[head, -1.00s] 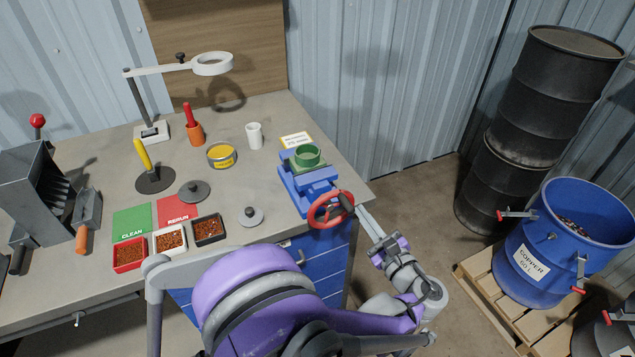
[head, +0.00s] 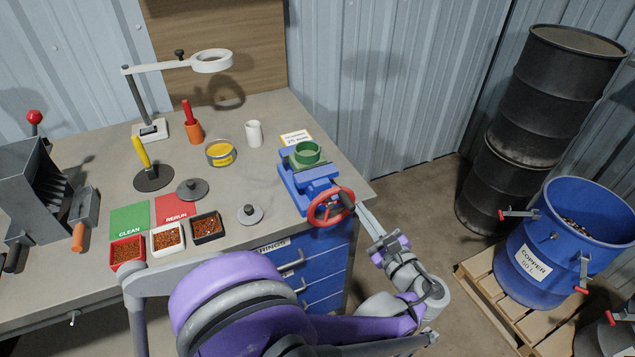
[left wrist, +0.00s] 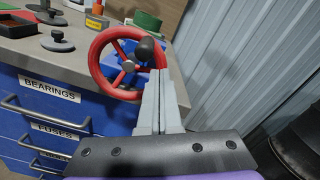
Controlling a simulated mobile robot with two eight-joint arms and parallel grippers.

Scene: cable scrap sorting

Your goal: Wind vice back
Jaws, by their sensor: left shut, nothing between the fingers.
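The blue vice (head: 308,180) stands at the right front corner of the bench. A green ring-shaped piece (head: 306,154) sits at its top; whether the jaws grip it is hard to tell. The vice's red handwheel (head: 318,217) faces the bench front and has a black knob (head: 346,199) at its right side. My left gripper (head: 359,199) is shut and empty, its fingertips at the knob. In the left wrist view the shut fingers (left wrist: 158,75) point at the red wheel (left wrist: 97,50), just below the black knob (left wrist: 150,49); contact is unclear. My right gripper is out of view.
The bench (head: 255,185) holds a lamp magnifier (head: 211,61), a white cup (head: 254,134), a yellow tin (head: 221,153) and several scrap trays (head: 167,238). Blue drawers (head: 325,263) lie below the vice. A blue copper drum (head: 535,275) stands at right on a pallet.

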